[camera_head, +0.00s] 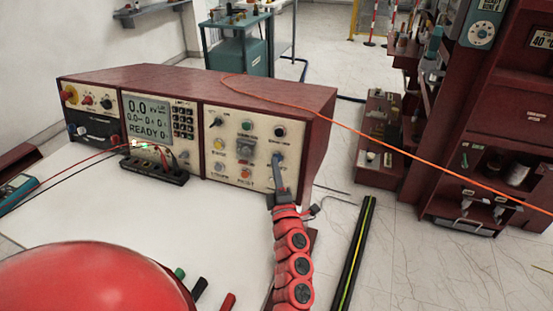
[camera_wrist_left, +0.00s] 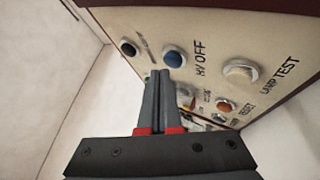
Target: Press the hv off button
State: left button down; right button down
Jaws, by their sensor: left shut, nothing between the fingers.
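The HV OFF button is a round blue button (camera_wrist_left: 175,57) with its label beside it on the cream panel in the left wrist view. In the head view the blue button (camera_head: 277,155) sits at the right side of the red console's right-hand panel. My left gripper (camera_wrist_left: 159,76) is shut and empty. In the head view the gripper (camera_head: 279,163) points up at the panel. My right gripper is not in view.
A white LAMP TEST button (camera_wrist_left: 240,72), an orange button (camera_wrist_left: 223,105) and a black knob (camera_wrist_left: 128,47) are near the blue button. The red console (camera_head: 320,130) stands on a white table (camera_head: 90,205). An orange cable (camera_head: 400,148) runs off its top to the right.

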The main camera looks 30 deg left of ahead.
pick_arm(q)
jog(key=shift+s, duration=0.2)
jog(key=shift+s+d+r+p, duration=0.15)
jog(key=shift+s+d+r, duration=0.05)
jog(key=shift+s, duration=0.6)
jog(key=shift+s+d+r+p, duration=0.15)
jog(key=shift+s+d+r, duration=0.05)
jog(key=shift+s, duration=0.6)
jog(key=shift+s+d+r+p, duration=0.15)
jog(key=shift+s+d+r, duration=0.05)
jog(key=shift+s, duration=0.6)
